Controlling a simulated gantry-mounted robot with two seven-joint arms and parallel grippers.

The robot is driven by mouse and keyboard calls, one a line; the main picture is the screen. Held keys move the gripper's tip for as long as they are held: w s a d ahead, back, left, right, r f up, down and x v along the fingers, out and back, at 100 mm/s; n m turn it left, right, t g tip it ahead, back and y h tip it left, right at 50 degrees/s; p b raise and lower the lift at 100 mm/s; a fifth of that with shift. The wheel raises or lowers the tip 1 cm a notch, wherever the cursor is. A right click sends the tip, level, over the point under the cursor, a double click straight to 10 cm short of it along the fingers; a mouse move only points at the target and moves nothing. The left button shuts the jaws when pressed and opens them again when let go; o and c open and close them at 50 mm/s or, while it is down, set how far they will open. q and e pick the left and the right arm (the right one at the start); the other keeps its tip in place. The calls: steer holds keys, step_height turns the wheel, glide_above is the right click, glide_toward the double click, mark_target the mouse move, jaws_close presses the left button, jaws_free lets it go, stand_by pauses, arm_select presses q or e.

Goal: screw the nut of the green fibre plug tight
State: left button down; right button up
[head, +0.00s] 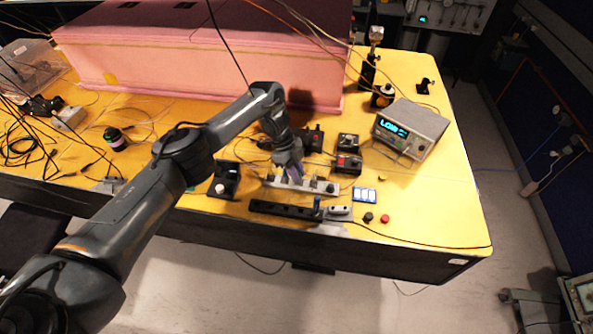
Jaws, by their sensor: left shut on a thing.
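My left gripper (292,172) points down over a narrow grey panel (327,188) with small fittings on it, near the front edge of the bench. Its jaws are shut at the panel's left-middle part, on what I take to be the nut of the green fibre plug. The plug and nut are too small and too covered by the gripper to make out, so I cannot tell how far the nut is turned. My right gripper is not in view.
A long black bar (275,208) lies in front of the panel. Black boxes (347,164) stand behind it, and a lit instrument (410,128) to the right. A red cap (385,218) lies front right. A pink foam box (180,55) fills the back. Thin cables hang above.

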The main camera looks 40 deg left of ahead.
arm_select(q)
steer(key=shift+a, duration=0.1)
steer(key=c, duration=1)
jaws_free()
steer(key=shift+a+r, duration=0.15)
steer(key=shift+r, duration=0.4)
steer(key=p+v, duration=0.3)
steer(key=v, duration=0.6)
steer(key=shift+r+p, duration=0.3)
steer(key=shift+a, duration=0.1)
